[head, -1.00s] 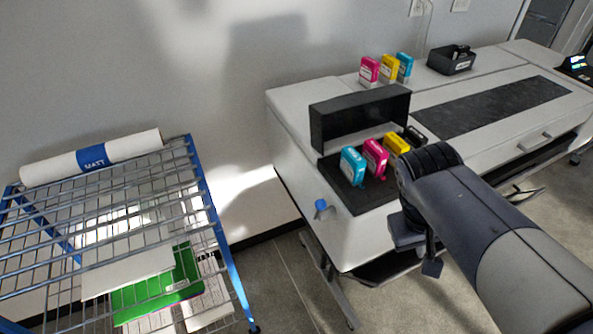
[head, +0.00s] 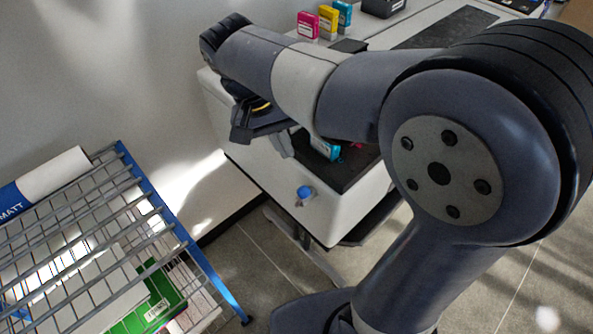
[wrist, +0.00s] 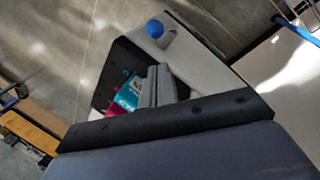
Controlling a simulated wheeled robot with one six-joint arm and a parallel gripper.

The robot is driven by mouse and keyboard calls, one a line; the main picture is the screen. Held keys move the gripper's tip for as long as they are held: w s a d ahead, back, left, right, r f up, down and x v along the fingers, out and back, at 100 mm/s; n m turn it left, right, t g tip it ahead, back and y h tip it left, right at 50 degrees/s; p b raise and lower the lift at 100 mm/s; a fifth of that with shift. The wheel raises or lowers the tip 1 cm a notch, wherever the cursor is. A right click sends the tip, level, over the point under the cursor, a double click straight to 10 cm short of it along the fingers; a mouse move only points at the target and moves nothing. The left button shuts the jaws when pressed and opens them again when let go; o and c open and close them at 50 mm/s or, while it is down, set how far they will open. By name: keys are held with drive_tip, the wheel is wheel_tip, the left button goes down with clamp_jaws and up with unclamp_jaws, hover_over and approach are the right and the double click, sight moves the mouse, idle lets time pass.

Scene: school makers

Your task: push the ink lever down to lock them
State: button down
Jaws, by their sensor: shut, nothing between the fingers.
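The ink lever is a small blue-tipped knob (head: 305,193) on the white printer's left end, beside the black ink bay. It also shows in the wrist view (wrist: 155,29), standing out from the white casing. My gripper (head: 282,145) is above and left of the lever in the head view, apart from it. In the wrist view its grey fingers (wrist: 158,85) are together and empty, pointing toward the lever's side. A cyan cartridge (head: 325,147) sits in the ink bay (head: 355,172), with a sliver of magenta next to it. My arm hides the rest of the bay.
Magenta (head: 308,25), yellow (head: 328,22) and cyan (head: 343,15) cartridges stand on the printer top by a black bin (head: 383,6). A blue-framed wire rack (head: 150,195) holding a paper roll (head: 50,180) stands at the left. Floor shows between rack and printer.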

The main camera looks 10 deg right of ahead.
sight(300, 197)
drive_tip(key=p+x, duration=0.1)
drive_tip(key=x, duration=0.9)
drive_tip(key=shift+s+f+b, duration=0.1)
drive_tip(key=shift+b, duration=0.25)
drive_tip(key=shift+s+d+t+y+b, duration=0.15)
drive_tip(key=shift+s+t+y+b, duration=0.05)
drive_tip(key=shift+t+y+b, duration=0.15)
drive_tip(key=shift+s+d+b, duration=0.15)
drive_tip(key=shift+s+b, duration=0.05)
drive_tip(key=shift+b, duration=0.1)
drive_tip(key=shift+s+d+f+m+t+y+b, duration=0.25)
drive_tip(key=shift+t+y+b, duration=0.4)
drive_tip(key=shift+b, duration=0.75)
drive_tip(key=shift+s+d+f+t+y+b, duration=0.25)
drive_tip(key=shift+s+t+y+b, duration=0.2)
drive_tip(key=shift+t+b, duration=0.8)
drive_tip(key=shift+s+d+f+m+t+y+b, duration=0.2)
drive_tip(key=shift+s+t+y+b, duration=0.3)
drive_tip(key=shift+b, duration=1.1)
drive_tip(key=shift+w+r, duration=0.1)
